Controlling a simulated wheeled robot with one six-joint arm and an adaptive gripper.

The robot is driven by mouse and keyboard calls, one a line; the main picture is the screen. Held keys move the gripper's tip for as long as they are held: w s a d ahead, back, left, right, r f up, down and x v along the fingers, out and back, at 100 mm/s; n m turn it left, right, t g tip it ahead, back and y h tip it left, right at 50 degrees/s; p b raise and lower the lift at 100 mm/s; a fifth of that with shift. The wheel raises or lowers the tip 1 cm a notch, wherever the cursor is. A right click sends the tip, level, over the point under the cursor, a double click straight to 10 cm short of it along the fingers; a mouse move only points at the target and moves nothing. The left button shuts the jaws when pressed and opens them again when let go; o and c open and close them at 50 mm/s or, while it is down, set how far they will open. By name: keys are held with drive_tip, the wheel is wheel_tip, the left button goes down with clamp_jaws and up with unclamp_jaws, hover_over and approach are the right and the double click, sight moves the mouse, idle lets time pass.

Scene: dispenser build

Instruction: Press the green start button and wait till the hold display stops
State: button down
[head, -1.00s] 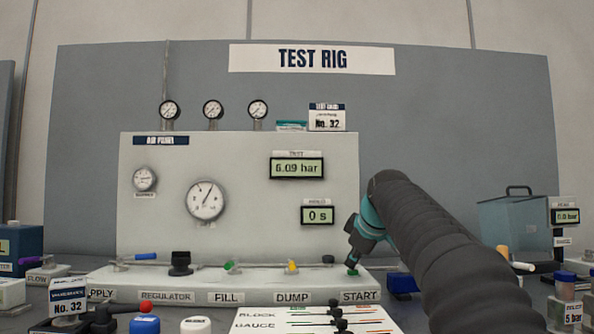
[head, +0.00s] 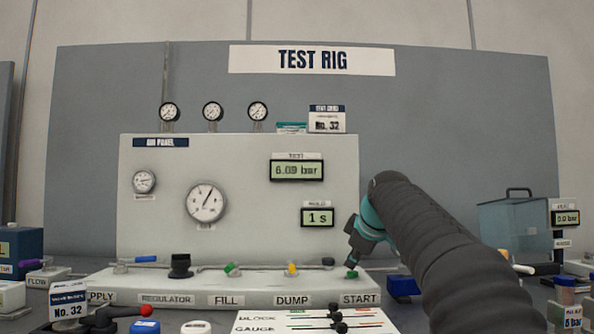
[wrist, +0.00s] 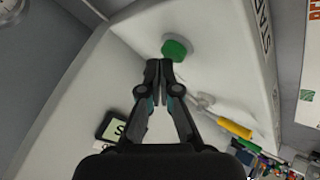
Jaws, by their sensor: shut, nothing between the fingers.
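The green start button (head: 352,274) sits on the ledge of the rig above the START label (head: 360,298). It also shows in the wrist view (wrist: 175,49), just beyond my fingertips. My gripper (wrist: 158,66) is shut and empty, with its tips at the near edge of the button. I cannot tell whether they touch it. In the head view my gripper (head: 352,262) points down at the button. The hold display (head: 317,217) reads 1 s. The test display (head: 297,170) above it reads about 6.09 bar.
Along the ledge stand a black regulator knob (head: 180,264), a green fill valve (head: 232,269) and a yellow dump valve (head: 292,268). A card with black pegs (head: 300,320) lies in front. A blue-grey box (head: 515,228) stands at the right.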

sight(353, 272)
drive_tip(key=shift+r+p, duration=1.65)
drive_tip(key=shift+r, duration=1.35)
